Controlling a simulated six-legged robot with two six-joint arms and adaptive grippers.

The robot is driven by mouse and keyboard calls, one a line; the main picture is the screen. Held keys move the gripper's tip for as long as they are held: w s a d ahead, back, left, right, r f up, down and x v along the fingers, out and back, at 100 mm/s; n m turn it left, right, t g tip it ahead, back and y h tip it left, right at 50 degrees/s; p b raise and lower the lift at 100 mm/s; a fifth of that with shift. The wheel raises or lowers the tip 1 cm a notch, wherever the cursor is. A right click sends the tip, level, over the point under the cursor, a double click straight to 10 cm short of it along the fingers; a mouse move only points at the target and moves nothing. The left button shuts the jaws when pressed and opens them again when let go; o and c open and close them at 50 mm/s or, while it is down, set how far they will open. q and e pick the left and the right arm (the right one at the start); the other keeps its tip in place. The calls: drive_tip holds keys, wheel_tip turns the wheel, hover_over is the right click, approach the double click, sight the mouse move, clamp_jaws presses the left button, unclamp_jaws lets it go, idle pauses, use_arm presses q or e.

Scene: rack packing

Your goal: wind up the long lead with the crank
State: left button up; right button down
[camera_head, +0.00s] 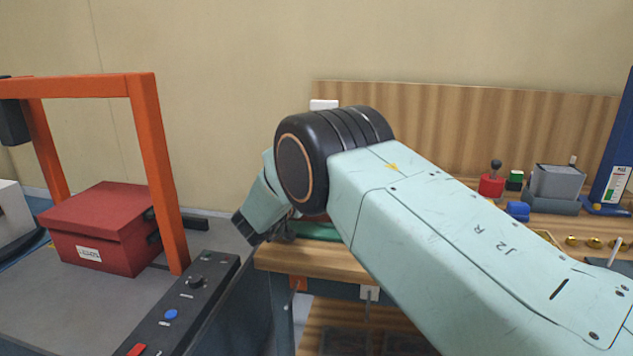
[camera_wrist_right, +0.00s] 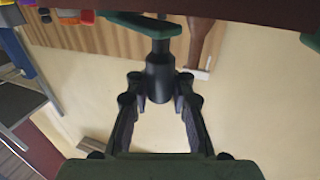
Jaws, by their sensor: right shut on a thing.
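In the wrist view my right gripper (camera_wrist_right: 160,84) is shut on the black handle (camera_wrist_right: 159,66) of the crank. The crank's green arm (camera_wrist_right: 138,22) runs across just beyond the handle, under a dark red part (camera_wrist_right: 235,10) at the top edge. In the head view my right arm's large wrist joint and link hide most of the crank. A green part (camera_head: 316,231) shows low beside the wrist on the bench. I cannot make out the lead in either view. My left gripper is not in view.
The wooden bench (camera_head: 310,262) has a striped backboard (camera_head: 440,120). At its right stand a red knob piece (camera_head: 491,185), a grey box (camera_head: 556,182) and a blue post (camera_head: 616,150). At the left, a red box (camera_head: 105,235) stands by an orange frame (camera_head: 148,150) and a control panel (camera_head: 185,305).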

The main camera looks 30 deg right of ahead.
drive_tip(key=shift+w+a, duration=0.1)
drive_tip(key=shift+a, duration=0.2)
drive_tip(key=c, duration=1.7)
unclamp_jaws()
drive_tip(key=o, duration=0.4)
drive_tip(key=shift+a, duration=0.2)
drive_tip(key=shift+o, duration=0.7)
drive_tip(key=shift+d, duration=0.3)
drive_tip(key=v, duration=1.2)
drive_tip(key=shift+c, duration=0.3)
